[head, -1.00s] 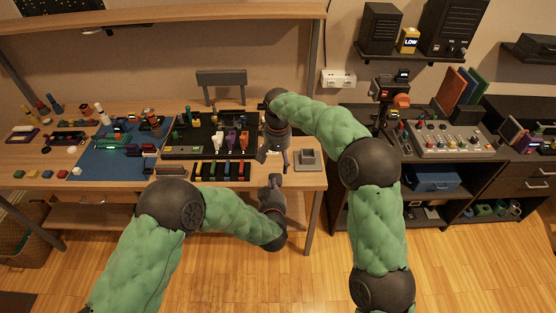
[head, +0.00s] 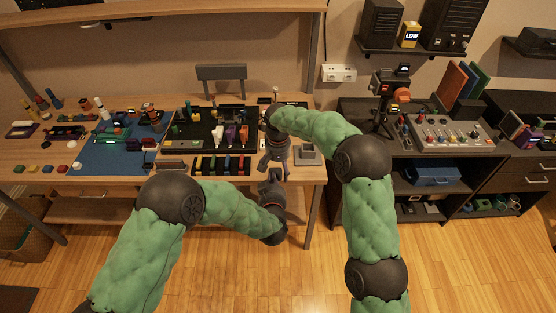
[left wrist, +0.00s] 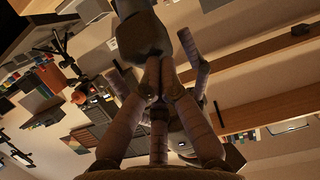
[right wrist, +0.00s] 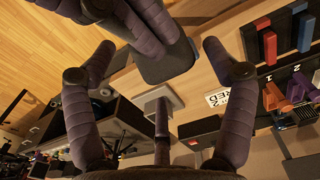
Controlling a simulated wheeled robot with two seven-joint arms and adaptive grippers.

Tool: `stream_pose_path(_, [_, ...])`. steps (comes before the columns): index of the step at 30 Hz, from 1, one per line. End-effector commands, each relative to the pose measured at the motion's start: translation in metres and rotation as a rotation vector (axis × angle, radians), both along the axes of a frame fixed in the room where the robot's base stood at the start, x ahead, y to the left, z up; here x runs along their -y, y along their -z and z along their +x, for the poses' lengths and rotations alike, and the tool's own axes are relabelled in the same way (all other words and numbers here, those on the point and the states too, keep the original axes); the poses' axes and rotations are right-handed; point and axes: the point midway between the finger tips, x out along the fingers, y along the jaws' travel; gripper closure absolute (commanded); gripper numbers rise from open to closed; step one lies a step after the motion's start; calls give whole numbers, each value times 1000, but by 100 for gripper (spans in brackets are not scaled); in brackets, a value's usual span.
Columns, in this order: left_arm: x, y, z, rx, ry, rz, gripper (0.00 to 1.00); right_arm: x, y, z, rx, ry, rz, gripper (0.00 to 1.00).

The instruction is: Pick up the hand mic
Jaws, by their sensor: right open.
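The hand mic (right wrist: 170,62) looks like a dark, rounded slab. It shows at the top of the right wrist view and as a dark blob (left wrist: 140,35) in the left wrist view. My left gripper (left wrist: 160,70) has its fingers drawn together on the mic's end and holds it at the table's front edge. My right gripper (right wrist: 159,47) is open, with its fingers spread on either side of the mic and apart from it. In the head view the two grippers meet and partly hide the mic.
A grey square stand (head: 307,153) sits at the table's right end, close to my right gripper. A black tray (head: 188,142) with coloured parts and a blue mat (head: 105,160) lie to the left. A black shelf unit with a mixer (head: 445,135) stands at the right.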

Motion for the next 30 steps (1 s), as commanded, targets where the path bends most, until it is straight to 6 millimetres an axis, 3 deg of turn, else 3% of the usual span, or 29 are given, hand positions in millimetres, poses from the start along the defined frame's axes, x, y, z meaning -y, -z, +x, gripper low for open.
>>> stream_pose_path(1, [-2, 15, -6, -32, 0, 5, 100, 0, 11, -1, -3, 0, -1, 16])
stream_pose_path(9, [-2, 15, -6, -32, 0, 5, 100, 0, 43, 0, -2, -1, -1, 16])
stream_pose_path(23, [-2, 15, -6, -32, 0, 5, 100, 0, 51, 0, 0, -1, 0, 16])
stream_pose_path(29, [-2, 15, -6, -32, 0, 4, 100, 0, 51, 0, 0, 0, 0, 69])
stream_pose_path(30, [-2, 15, -6, -32, -1, 4, 100, 0, 51, 0, 0, 0, 1, 73])
